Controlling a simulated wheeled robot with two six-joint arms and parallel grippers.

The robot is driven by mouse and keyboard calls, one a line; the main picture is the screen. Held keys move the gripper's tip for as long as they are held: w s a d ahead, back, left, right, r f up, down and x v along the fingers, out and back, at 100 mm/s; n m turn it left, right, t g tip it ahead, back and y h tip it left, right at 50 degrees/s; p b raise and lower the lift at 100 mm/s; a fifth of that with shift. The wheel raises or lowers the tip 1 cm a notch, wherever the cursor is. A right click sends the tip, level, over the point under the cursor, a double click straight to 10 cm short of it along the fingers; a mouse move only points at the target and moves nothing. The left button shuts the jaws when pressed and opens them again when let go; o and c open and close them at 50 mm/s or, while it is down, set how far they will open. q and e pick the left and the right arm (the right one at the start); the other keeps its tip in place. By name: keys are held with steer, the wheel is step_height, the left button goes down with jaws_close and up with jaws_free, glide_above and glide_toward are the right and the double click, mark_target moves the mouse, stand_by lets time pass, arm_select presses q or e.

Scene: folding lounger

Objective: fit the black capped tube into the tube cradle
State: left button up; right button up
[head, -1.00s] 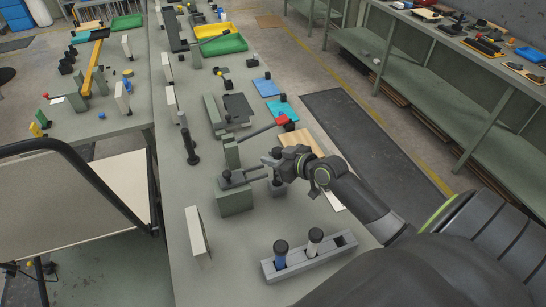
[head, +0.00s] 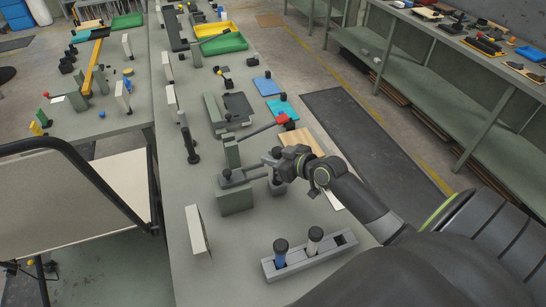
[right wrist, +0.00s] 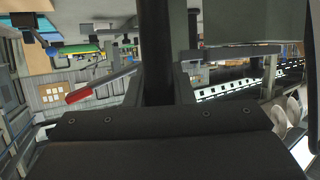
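My right gripper (head: 274,166) is over the near bench. In the right wrist view, its two fingers (right wrist: 158,88) close on both sides of an upright black tube (right wrist: 156,50). In the head view only a dark bit of this tube (head: 277,179) shows below the fingers. My left gripper is not in view.
A grey rack (head: 300,265) at the front holds a blue tube (head: 280,259) and a white tube (head: 313,246), both dark-capped; its right slot is empty. A red-handled lever (head: 281,119) rises behind the gripper. A white upright plate (head: 197,230) stands front left.

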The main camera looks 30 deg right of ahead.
steer(key=o, duration=0.4)
steer(key=shift+s+d+f, duration=0.2)
steer(key=shift+f, duration=0.25)
steer(key=shift+d, duration=0.1)
steer(key=shift+a, duration=0.2)
steer(key=shift+s+d, duration=0.1)
steer(key=shift+s, duration=0.2)
steer(key=v, duration=0.5)
steer(key=p+v, duration=0.1)
steer(key=v, duration=0.5)
steer(key=r+v, duration=0.1)
steer(key=v, duration=0.5)
steer(key=shift+w+p, duration=0.3)
steer(key=shift+p, duration=0.1)
steer(key=shift+d, duration=0.1)
